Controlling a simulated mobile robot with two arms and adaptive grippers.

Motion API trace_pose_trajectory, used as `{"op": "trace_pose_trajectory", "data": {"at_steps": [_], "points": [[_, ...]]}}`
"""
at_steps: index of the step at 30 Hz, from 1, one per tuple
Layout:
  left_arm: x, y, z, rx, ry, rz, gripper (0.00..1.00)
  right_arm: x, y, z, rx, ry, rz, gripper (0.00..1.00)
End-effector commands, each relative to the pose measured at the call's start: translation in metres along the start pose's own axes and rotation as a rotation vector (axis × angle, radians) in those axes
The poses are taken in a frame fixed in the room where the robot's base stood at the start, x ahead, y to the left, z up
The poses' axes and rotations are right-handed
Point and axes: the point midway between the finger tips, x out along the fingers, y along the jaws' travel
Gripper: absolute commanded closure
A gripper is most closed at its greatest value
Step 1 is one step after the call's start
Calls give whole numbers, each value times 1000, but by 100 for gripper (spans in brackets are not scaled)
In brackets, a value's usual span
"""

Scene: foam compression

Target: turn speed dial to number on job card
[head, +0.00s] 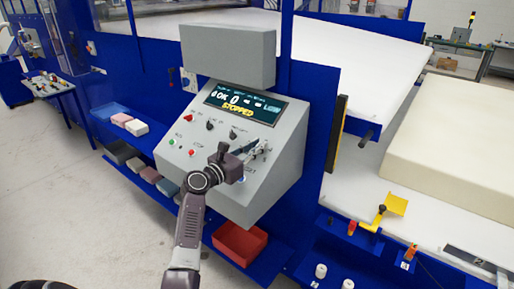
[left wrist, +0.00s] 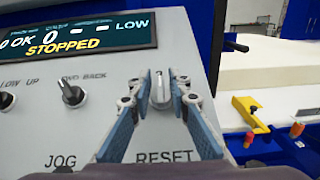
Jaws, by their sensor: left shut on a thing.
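A grey sloped control panel (head: 283,163) carries a dark display (head: 243,104) reading "STOPPED" in yellow. The display also shows in the left wrist view (left wrist: 70,32), with "OK 0" and "LOW". My left gripper (head: 262,150) is at the right side of the panel. In the left wrist view its blue fingers (left wrist: 160,88) are closed on the sides of a small light grey knob (left wrist: 159,98), seemingly the speed dial. Any number scale around this knob is hidden or not readable. I cannot make out a job card. My right gripper is not in view.
A black selector knob (left wrist: 72,94) sits left of the gripped knob, with "JOG" and "RESET" lettering below. A red bin (head: 240,243) stands under the panel. A large cream foam block (head: 450,140) lies on the white bed at right.

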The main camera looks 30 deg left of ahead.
Motion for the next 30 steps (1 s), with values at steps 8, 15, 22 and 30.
{"op": "trace_pose_trajectory", "data": {"at_steps": [8,15,22,30], "points": [[0,2,-4,82,-1,-126,100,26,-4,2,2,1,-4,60],[0,2,-4,194,-2,-311,100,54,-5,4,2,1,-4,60],[0,1,-2,304,-3,-494,100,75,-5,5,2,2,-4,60],[0,-1,-1,396,-3,-647,100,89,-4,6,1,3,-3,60]]}}
